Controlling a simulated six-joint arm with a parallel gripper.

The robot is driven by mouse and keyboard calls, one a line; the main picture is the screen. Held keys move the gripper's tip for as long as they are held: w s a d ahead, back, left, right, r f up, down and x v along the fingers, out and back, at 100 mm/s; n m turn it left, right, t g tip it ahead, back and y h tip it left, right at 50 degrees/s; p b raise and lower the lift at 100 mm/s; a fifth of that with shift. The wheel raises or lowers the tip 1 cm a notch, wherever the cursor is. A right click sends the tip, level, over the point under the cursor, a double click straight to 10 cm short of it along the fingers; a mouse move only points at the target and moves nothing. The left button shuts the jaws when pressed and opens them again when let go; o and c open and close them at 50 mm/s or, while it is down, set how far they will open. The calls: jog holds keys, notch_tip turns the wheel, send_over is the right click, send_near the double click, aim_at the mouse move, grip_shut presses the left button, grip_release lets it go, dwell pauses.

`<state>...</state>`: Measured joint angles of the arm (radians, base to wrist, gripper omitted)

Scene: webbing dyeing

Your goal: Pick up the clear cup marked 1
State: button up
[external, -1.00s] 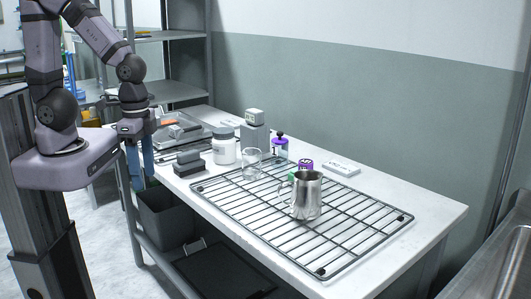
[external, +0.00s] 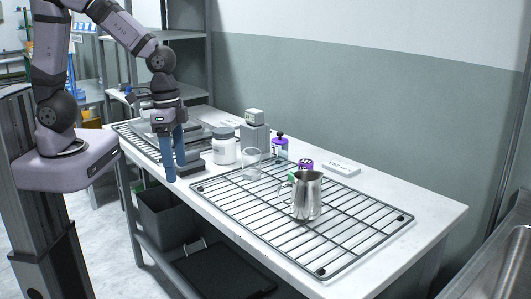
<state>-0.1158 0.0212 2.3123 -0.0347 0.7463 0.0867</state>
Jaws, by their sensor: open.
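A clear cup (external: 252,163) stands upright at the back left part of the wire rack (external: 238,212). I cannot make out a number on it at this size. Just behind it is a purple-topped container (external: 280,147) with a dark mark like a 1 on its front. My gripper (external: 174,170) is open and empty, pointing down at the table's left front edge, left of the cup and well apart from it. Its blue fingers partly cover dark blocks behind them.
A steel pitcher (external: 307,196) stands on the rack, with a small purple-capped item (external: 305,165) behind it. A white jar (external: 224,147) and a grey device (external: 254,134) stand left of and behind the cup. The rack's front right part is clear.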

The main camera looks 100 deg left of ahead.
jog(key=w+a, duration=0.6)
jog(key=w, duration=0.2)
jog(key=n+t+y+b, duration=0.1)
jog(key=n+t+b, duration=0.1)
jog(key=n+t, duration=0.1)
send_over(279, 139)
jog(key=s, duration=0.3)
jog(key=shift+w+p+x, duration=0.2)
jog(key=shift+p+x, duration=0.85)
jog(key=shift+x, duration=0.3)
jog(key=shift+w+p+x, duration=0.2)
jog(key=shift+p+x, duration=0.85)
jog(key=shift+x, duration=0.3)
jog(key=shift+w+f+t, duration=0.2)
jog(key=shift+f+t, duration=0.1)
jog(key=shift+f, duration=0.15)
jog(key=shift+r, duration=0.1)
jog(key=c, duration=1.6)
jog(key=shift+c, duration=0.2)
jog(key=shift+r, duration=0.1)
